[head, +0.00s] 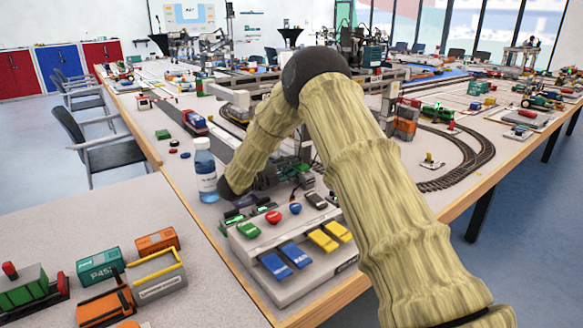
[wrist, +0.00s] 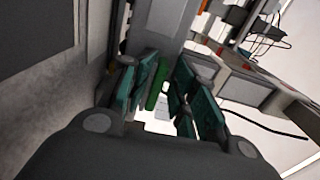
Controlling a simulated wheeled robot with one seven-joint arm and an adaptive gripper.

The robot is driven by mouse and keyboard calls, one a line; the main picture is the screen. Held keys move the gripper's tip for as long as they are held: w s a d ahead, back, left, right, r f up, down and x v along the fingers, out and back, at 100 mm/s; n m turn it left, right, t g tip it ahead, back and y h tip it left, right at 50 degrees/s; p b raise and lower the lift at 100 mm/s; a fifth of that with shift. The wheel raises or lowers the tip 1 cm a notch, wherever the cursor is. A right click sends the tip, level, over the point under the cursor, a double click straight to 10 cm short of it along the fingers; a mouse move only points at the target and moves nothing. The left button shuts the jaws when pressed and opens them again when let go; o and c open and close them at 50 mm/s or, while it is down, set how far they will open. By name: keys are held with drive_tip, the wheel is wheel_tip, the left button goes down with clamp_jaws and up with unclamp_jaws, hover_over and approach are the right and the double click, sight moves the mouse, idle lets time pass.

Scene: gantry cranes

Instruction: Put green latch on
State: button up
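The control box (head: 318,268) stands on the near part of the long table. My gripper (head: 300,170) is behind and above the box, partly hidden by my arm. In the wrist view its two teal fingers (wrist: 169,92) stand apart, with a gap between them. A green piece (wrist: 157,84) shows in that gap, beyond or between the fingers. I cannot tell whether they touch it, or whether it is the green latch.
Red (head: 273,217) and blue (head: 295,208) buttons are on the box. Train cars (head: 101,266) lie on the left table. Curved track (head: 462,160) runs at the right.

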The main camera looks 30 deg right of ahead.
drive_tip(key=shift+a+f, duration=0.1)
drive_tip(key=shift+f, duration=0.05)
drive_tip(key=shift+s+a, duration=0.15)
drive_tip(key=shift+a, duration=1.8)
drive_tip(key=shift+s+a, duration=0.15)
drive_tip(key=shift+a, duration=1.8)
